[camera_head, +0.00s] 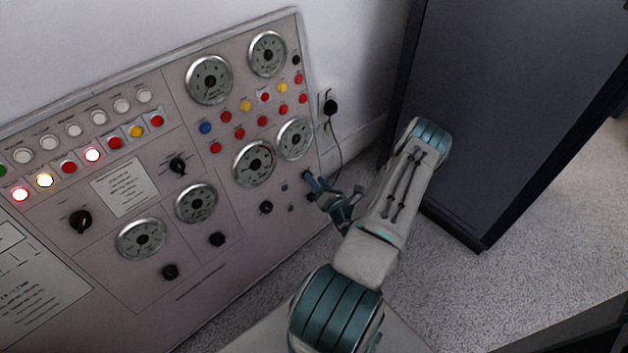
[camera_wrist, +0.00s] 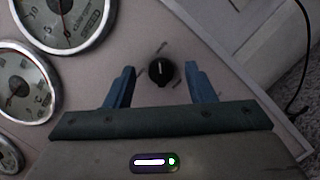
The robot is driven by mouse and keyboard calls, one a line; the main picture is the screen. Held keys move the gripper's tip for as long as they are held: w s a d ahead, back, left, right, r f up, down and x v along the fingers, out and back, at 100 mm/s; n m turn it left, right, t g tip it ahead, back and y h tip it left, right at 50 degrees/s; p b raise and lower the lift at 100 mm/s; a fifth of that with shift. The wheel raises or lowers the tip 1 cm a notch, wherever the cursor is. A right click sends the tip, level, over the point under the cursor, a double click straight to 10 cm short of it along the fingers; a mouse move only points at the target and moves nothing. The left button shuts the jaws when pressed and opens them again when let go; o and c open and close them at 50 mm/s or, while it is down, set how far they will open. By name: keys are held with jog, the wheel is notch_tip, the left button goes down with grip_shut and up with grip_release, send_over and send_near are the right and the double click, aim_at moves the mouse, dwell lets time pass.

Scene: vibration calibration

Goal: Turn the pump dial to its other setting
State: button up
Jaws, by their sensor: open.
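A black round dial (camera_wrist: 161,72) with a pale pointer line sits on the grey panel in the wrist view. Small marks are printed around it, too small to read. My gripper (camera_wrist: 160,82) is open, with one blue finger on each side of the dial and a gap on both sides. In the head view my gripper (camera_head: 309,183) is at the panel's lower right edge. A dark knob (camera_head: 310,197) there is partly hidden by it. I cannot read which knob is labelled pump.
The control panel (camera_head: 215,285) also carries round gauges (camera_head: 254,163), coloured buttons and other black knobs (camera_head: 217,239). A wall outlet with a black plug (camera_head: 331,107) and hanging cable is just right of it. A dark cabinet (camera_head: 500,100) stands further right, close to my arm.

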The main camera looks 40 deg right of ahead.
jog(key=shift+w+d, duration=0.2)
jog(key=shift+w, duration=0.9)
jog(key=c, duration=1)
jog(key=shift+o, duration=0.2)
jog(key=shift+n, duration=0.4)
jog(key=shift+a+n+y+p, duration=0.2)
jog(key=shift+n+y, duration=1)
jog(key=shift+n, duration=2.35)
jog(key=shift+a+n+y+p, duration=0.15)
jog(key=shift+n+y, duration=1.05)
jog(key=shift+n, duration=2.3)
jog(key=shift+a+n+y+p, duration=0.15)
jog(key=shift+n+y, duration=1.05)
jog(key=shift+n, duration=2.35)
jog(key=shift+s, duration=0.1)
